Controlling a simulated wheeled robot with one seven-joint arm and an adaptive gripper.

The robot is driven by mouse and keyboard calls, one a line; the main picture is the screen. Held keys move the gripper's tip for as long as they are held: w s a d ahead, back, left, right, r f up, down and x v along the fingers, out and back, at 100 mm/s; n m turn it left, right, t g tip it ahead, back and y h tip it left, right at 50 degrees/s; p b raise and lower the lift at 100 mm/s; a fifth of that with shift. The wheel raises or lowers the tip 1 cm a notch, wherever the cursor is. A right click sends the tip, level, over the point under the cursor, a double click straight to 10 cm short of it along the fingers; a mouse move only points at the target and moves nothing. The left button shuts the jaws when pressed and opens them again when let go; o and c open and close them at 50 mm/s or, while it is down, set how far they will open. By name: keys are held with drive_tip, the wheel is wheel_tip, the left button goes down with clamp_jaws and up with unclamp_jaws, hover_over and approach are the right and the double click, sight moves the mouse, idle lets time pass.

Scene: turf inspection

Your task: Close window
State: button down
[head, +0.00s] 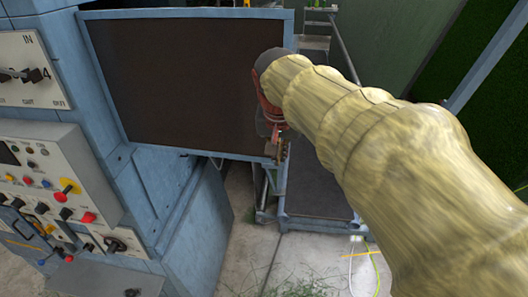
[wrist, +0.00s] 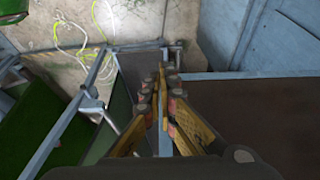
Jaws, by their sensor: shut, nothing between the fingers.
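The window (head: 185,75) is a dark brown panel in a light blue frame. It stands out at an angle from the blue cabinet on the left, so it looks open. In the wrist view its dark panel (wrist: 255,115) fills the lower right. My gripper (head: 278,150) is at the window's free right edge, near the lower right corner, and covers part of that edge. In the wrist view my gripper (wrist: 162,75) has its fingers together and empty, over or beside the blue edge strip. I cannot tell whether they touch it.
A control panel (head: 60,180) with knobs and buttons is on the cabinet at left. A metal platform with rails (head: 315,190) stands behind the window's free edge. Cables (head: 365,265) and grass lie on the concrete floor (head: 240,250).

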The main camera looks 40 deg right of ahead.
drive_tip(key=w+d+f+p, duration=0.2)
drive_tip(key=w+d+f, duration=0.2)
drive_tip(key=f, duration=0.4)
drive_tip(key=shift+w+d+f, duration=0.2)
drive_tip(key=shift+d+f, duration=0.15)
drive_tip(key=shift+d, duration=0.45)
